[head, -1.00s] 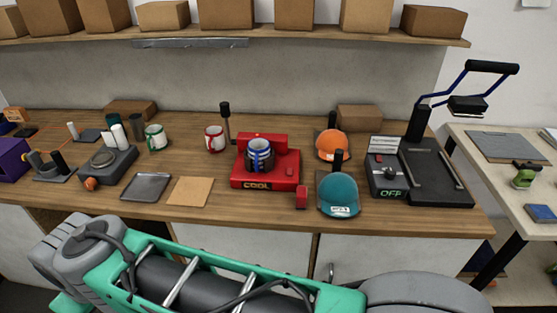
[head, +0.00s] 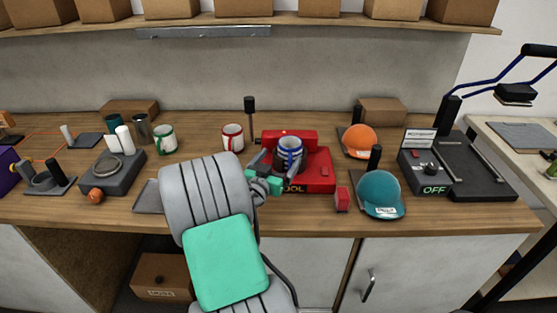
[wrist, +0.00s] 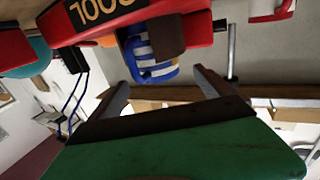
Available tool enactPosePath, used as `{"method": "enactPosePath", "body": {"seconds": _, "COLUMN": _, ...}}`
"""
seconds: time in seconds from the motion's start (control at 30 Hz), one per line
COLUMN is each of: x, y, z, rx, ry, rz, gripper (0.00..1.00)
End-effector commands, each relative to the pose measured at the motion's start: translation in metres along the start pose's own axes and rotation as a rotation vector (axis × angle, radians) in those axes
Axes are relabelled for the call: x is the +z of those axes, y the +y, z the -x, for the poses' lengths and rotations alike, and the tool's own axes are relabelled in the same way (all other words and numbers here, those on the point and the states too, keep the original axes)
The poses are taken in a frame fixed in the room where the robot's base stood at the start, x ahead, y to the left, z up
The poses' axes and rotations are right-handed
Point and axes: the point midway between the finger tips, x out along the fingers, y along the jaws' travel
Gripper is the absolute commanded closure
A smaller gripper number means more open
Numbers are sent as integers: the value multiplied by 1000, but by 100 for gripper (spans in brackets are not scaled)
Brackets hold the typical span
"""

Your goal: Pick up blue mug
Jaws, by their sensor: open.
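The blue mug (head: 290,145) stands in the red mug press (head: 318,165), with a dark grey band around its body. In the wrist view the mug (wrist: 150,57) shows blue and white stripes and a blue handle; its picture is turned nearly upside down. My gripper (head: 279,167) is at the press's front left, with its fingers reaching toward the mug. In the wrist view my gripper's two fingers (wrist: 163,84) are apart, with the mug just beyond them and nothing held. My arm hides part of the press's front label.
A red-handled mug (head: 232,136) and a green-handled mug (head: 164,138) stand to the left. An orange cap (head: 359,141) and a teal cap (head: 378,193) sit on the right. A black press (head: 452,170) reads OFF. A small red block (head: 342,198) is near the red press.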

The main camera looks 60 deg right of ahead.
Motion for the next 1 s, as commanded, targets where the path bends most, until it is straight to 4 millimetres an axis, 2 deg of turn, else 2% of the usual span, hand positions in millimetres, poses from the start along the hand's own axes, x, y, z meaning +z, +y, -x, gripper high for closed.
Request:
{"method": "enactPosePath", "body": {"seconds": 0.33, "x": -7, "y": 3, "z": -50, "rx": 0, "ry": 3, "rz": -1, "gripper": 7}}
{"method": "enactPosePath", "body": {"seconds": 0.5, "x": -4, "y": 3, "z": -73, "rx": -2, "ry": 4, "rz": 0, "gripper": 7}}
{"method": "enactPosePath", "body": {"seconds": 0.73, "x": -2, "y": 3, "z": -74, "rx": -2, "ry": 4, "rz": -1, "gripper": 7}}
{"method": "enactPosePath", "body": {"seconds": 1.0, "x": -2, "y": 2, "z": -74, "rx": -2, "ry": 3, "rz": -1, "gripper": 29}}
